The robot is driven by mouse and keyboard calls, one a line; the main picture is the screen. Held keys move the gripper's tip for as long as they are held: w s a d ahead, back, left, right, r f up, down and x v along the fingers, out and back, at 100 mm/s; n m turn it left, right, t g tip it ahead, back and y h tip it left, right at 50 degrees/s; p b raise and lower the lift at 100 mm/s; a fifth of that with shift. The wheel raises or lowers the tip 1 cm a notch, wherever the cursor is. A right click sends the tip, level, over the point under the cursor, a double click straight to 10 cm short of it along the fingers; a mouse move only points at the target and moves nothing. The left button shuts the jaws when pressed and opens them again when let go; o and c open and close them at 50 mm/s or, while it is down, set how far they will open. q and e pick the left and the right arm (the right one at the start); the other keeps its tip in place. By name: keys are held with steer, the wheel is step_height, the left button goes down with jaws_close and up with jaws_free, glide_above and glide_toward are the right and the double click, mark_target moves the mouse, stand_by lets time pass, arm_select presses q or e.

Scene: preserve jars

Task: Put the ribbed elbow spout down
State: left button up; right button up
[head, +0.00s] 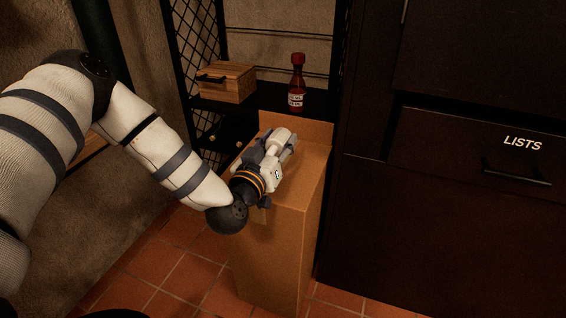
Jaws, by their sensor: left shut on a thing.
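My left gripper (276,150) reaches in from the left, over the top of a tan, box-like stand (275,255). It is shut on a small pale piece at its fingertips, which I take to be the ribbed elbow spout. The fingers and the gripper body cover much of it, so its ribs and bend do not show clearly. I cannot tell whether the piece touches the stand's top. My right gripper is not in view.
A wooden box (227,82) with a dark handle and a red bottle (297,85) stand on a dark shelf behind. The stand has a raised back edge (305,128). A dark cabinet with a drawer labelled LISTS (470,150) closes off the right side.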

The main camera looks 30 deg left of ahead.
arm_select(q)
steer(key=shift+w+a+f, duration=0.2)
steer(key=shift+w+f, duration=0.5)
steer(key=shift+f, duration=0.3)
steer(key=shift+w+a+f+b, duration=0.15)
steer(key=shift+f+b, duration=0.25)
steer(key=shift+f, duration=0.5)
steer(key=shift+w+d+f+b, duration=0.15)
steer(key=shift+f+b, duration=0.25)
steer(key=shift+f, duration=0.45)
steer(key=shift+a, duration=0.1)
steer(key=shift+f, duration=0.15)
steer(key=o, duration=1.3)
